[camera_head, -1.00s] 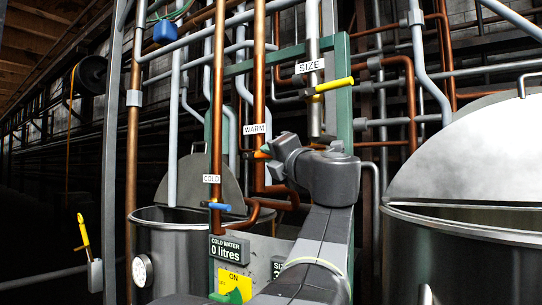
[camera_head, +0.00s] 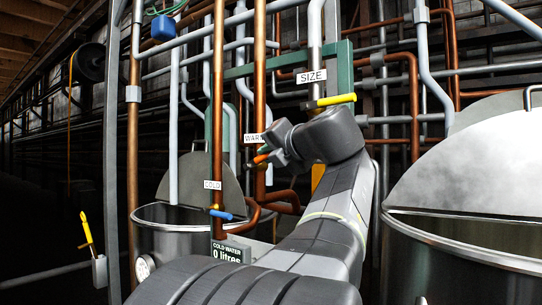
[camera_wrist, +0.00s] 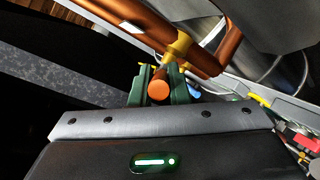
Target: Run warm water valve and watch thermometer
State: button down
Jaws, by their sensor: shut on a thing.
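The WARM valve's orange handle (camera_head: 261,159) sticks out from a copper pipe under the WARM label (camera_head: 254,138). My gripper (camera_head: 269,155) is at this handle. In the wrist view the handle's round orange end (camera_wrist: 158,92) sits between the two green fingers of my gripper (camera_wrist: 158,88), which are shut on it. The yellow valve body (camera_wrist: 178,46) shows just beyond. A round white dial (camera_head: 146,265), which looks like the thermometer, is on the front of the left steel tub (camera_head: 160,236). My arm partly covers it, and its reading is too small to tell.
The COLD valve's blue handle (camera_head: 220,214) is below left, above a cold water meter (camera_head: 229,252) reading 0 litres. The SIZE valve's yellow handle (camera_head: 331,100) is above right. Copper and grey pipes crowd around the gripper. A large steel vat (camera_head: 470,236) stands at right.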

jog(key=c, duration=1.4)
grip_release()
jog(key=shift+f, duration=0.1)
